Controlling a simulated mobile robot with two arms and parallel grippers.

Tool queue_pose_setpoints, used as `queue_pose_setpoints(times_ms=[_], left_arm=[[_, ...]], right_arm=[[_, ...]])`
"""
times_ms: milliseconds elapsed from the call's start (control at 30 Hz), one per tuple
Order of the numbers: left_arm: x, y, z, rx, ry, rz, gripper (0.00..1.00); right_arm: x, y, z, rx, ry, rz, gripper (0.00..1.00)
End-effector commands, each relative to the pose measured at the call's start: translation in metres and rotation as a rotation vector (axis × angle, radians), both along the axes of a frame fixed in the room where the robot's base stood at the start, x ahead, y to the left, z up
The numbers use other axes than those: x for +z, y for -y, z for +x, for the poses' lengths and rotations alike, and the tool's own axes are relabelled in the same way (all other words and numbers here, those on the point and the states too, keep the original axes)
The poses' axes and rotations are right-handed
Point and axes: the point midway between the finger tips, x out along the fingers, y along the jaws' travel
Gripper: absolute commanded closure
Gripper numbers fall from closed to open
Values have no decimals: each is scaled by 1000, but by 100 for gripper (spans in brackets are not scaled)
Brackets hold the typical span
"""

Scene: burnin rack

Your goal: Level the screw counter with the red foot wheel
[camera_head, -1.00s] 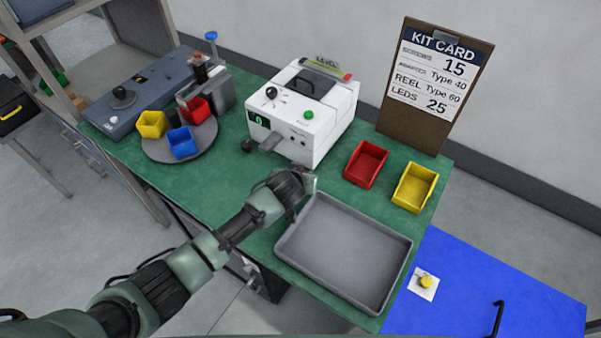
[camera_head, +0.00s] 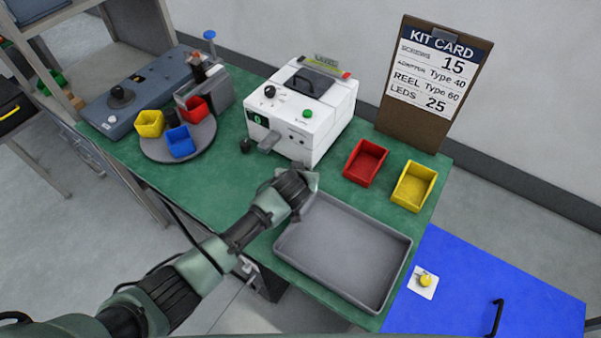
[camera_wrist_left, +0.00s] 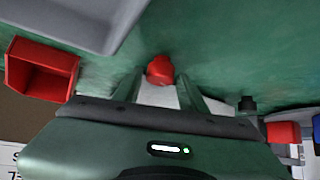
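The white screw counter (camera_head: 318,128) stands on the green bench, with a dark window on top and a "LEVEL" strip (camera_head: 326,64) at its back edge. The strip's reading is too small to tell. The red foot wheel (camera_wrist_left: 160,70) shows in the left wrist view, low at the counter's base; in the head view it is hidden. My left gripper (camera_wrist_left: 159,78) is open, its fingers on either side of the wheel with visible gaps. In the head view, the gripper (camera_head: 312,178) is in front of the counter's near right corner. My right gripper is not in view.
A grey tray (camera_head: 385,305) lies close right of my left gripper. A red bin (camera_head: 366,163) and yellow bin (camera_head: 413,187) sit right of the counter. A dark knob (camera_head: 246,146) stands left of it. A turntable (camera_head: 158,155) with bins is further left.

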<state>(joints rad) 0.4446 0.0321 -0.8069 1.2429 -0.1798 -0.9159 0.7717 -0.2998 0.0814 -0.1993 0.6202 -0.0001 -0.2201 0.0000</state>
Motion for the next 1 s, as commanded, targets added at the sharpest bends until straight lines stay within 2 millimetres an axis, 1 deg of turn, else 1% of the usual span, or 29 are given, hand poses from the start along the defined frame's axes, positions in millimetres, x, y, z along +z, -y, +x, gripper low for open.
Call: queue_pose_setpoints(times_ms=[133, 267, 600, 700, 833, 1000], left_arm=[[1, 0, -2, 0, 0, -1, 59], [7, -1, -9, -1, 0, -2, 59], [40, -6, -41, 0, 0, -3, 59], [48, -7, -48, 0, 0, -1, 59], [53, -8, -53, 1, -1, -1, 59], [55, -9, -55, 0, -1, 0, 59]], right_arm=[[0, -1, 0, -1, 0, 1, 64], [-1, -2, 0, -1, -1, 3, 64], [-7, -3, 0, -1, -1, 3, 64], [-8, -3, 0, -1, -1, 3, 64], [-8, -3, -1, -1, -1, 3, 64], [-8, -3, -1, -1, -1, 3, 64]])
